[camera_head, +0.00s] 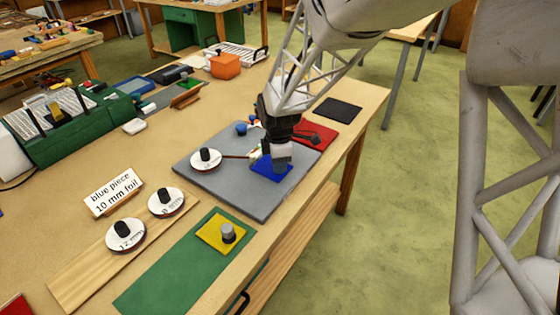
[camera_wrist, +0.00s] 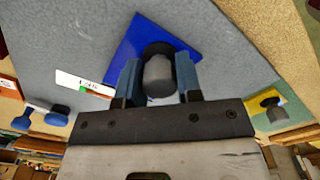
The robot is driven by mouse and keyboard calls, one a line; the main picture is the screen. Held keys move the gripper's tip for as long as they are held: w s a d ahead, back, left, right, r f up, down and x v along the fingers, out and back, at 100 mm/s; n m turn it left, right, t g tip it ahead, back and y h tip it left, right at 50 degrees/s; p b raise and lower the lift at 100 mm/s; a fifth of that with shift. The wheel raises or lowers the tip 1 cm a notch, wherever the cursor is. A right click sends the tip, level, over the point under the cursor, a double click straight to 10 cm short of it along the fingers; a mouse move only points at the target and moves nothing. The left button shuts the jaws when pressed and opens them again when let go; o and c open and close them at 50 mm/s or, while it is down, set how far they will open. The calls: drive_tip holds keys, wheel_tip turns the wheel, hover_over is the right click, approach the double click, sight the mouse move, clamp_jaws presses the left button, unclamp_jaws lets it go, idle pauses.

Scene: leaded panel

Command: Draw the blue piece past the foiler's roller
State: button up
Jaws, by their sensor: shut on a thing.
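The blue piece (camera_head: 270,165) lies flat on the grey board (camera_head: 262,203). In the wrist view the blue piece (camera_wrist: 190,30) spreads ahead of the jaws, with a grey knob (camera_wrist: 160,75) standing on it. My gripper (camera_head: 281,155) is shut on this knob; its blue fingers (camera_wrist: 159,82) are on either side. A foil spool (camera_head: 206,160) with a black knob sits on the board's left part. A thin brown strip (camera_head: 235,156) runs from it towards a small pale part (camera_head: 255,153) beside the blue piece. The roller itself is mostly hidden by my gripper.
A card (camera_head: 113,193) reads "blue piece 10 mm foil". Two more spools (camera_head: 126,235) (camera_head: 166,202) stand on a wooden plank. A yellow piece (camera_head: 211,236) with a knob lies on a green mat (camera_head: 165,275). A red square (camera_head: 323,139) and black square (camera_head: 338,108) lie behind the gripper.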

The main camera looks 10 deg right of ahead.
drive_tip(key=shift+s+a, duration=1.35)
drive_tip(key=shift+a, duration=0.1)
idle(1.3)
drive_tip(key=shift+w+d, duration=1.05)
drive_tip(key=shift+d, duration=0.1)
idle(0.9)
drive_tip(key=shift+w+d, duration=1)
drive_tip(key=shift+w, duration=0.2)
idle(0.8)
drive_tip(key=shift+s+a, duration=0.7)
drive_tip(key=shift+s, duration=0.15)
idle(0.3)
